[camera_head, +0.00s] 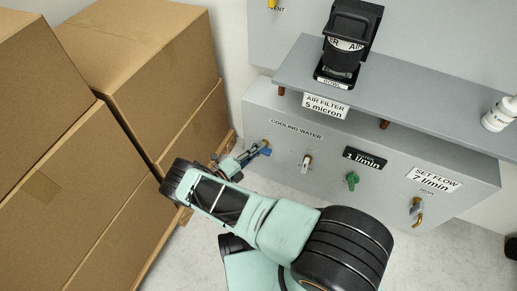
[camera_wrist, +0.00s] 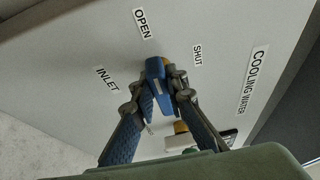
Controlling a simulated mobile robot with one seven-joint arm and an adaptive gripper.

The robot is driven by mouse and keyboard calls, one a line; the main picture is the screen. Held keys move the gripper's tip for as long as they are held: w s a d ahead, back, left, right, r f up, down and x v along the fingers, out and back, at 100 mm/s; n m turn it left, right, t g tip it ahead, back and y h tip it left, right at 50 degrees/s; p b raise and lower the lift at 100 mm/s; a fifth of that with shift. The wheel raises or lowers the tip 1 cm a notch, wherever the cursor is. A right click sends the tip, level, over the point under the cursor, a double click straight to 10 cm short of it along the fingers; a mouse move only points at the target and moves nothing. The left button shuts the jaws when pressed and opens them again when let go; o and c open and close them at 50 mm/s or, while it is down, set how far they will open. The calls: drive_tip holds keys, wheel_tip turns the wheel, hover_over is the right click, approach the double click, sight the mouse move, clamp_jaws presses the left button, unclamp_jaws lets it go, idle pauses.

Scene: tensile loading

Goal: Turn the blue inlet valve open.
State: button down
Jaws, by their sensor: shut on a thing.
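The blue inlet valve handle (camera_wrist: 156,72) is on the grey panel, near the labels INLET (camera_wrist: 106,79), OPEN (camera_wrist: 142,23) and SHUT (camera_wrist: 197,55). My gripper (camera_wrist: 158,92) is shut on the handle, with one finger on each side. In the wrist view the handle points down from its pivot, away from the OPEN and SHUT labels. In the head view the handle (camera_head: 265,151) shows small at the panel's left end, with my gripper (camera_head: 250,156) at it. My fingers hide part of the handle.
Cardboard boxes (camera_head: 150,75) stand close to the left of my arm. To the right on the panel are a valve with a pale handle (camera_head: 306,162), a green knob (camera_head: 352,180) and a brass-coloured valve (camera_head: 416,207). A shelf (camera_head: 420,125) with an air filter (camera_head: 345,50) juts out above.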

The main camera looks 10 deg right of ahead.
drive_tip(key=shift+w+n, duration=0.1)
drive_tip(key=shift+n, duration=0.2)
drive_tip(key=c, duration=1.9)
unclamp_jaws()
drive_tip(key=shift+c, duration=0.2)
drive_tip(key=shift+a, duration=0.1)
drive_tip(key=v, duration=1.2)
